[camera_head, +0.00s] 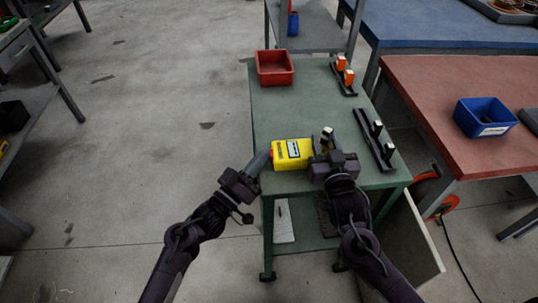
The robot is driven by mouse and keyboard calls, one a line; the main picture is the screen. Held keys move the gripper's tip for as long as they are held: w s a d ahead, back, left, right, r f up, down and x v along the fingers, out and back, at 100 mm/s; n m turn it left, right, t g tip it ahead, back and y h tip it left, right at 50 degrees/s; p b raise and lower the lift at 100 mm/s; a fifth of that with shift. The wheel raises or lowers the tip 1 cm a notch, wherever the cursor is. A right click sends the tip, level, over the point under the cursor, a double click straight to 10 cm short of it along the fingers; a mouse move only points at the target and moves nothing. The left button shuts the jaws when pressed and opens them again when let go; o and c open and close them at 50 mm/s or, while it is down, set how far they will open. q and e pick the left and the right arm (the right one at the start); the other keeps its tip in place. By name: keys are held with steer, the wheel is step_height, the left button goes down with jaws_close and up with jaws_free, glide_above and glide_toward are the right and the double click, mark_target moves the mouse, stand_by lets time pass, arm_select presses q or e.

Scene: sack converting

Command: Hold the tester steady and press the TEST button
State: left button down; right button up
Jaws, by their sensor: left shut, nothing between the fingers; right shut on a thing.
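The yellow tester (291,155) lies near the front edge of the green table (285,110), with a small display on its top. My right gripper (321,152) is shut on the tester at its right end. My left gripper (266,155) is shut and empty, its fingertips at the tester's left end. A small reddish spot shows there, perhaps the TEST button; the fingers partly cover it. I cannot tell whether they touch it.
A red bin (274,68) stands at the table's back left. A black rack with orange items (345,72) is at the back right, and another black rack (374,138) is at the right edge. The table's middle is clear. A red-topped bench (440,90) stands to the right.

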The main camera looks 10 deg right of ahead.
arm_select(q)
steer(key=shift+s+d+f, duration=0.25)
steer(key=shift+s+d, duration=0.05)
steer(key=shift+d, duration=0.3)
steer(key=shift+a, duration=0.15)
steer(key=shift+a+f+g, duration=0.1)
steer(key=shift+f+g, duration=0.3)
steer(key=shift+a, duration=0.25)
steer(key=a, duration=0.5)
steer(key=shift+w+r, duration=0.15)
steer(key=shift+r, duration=0.1)
steer(key=shift+r, duration=0.1)
stand_by(0.3)
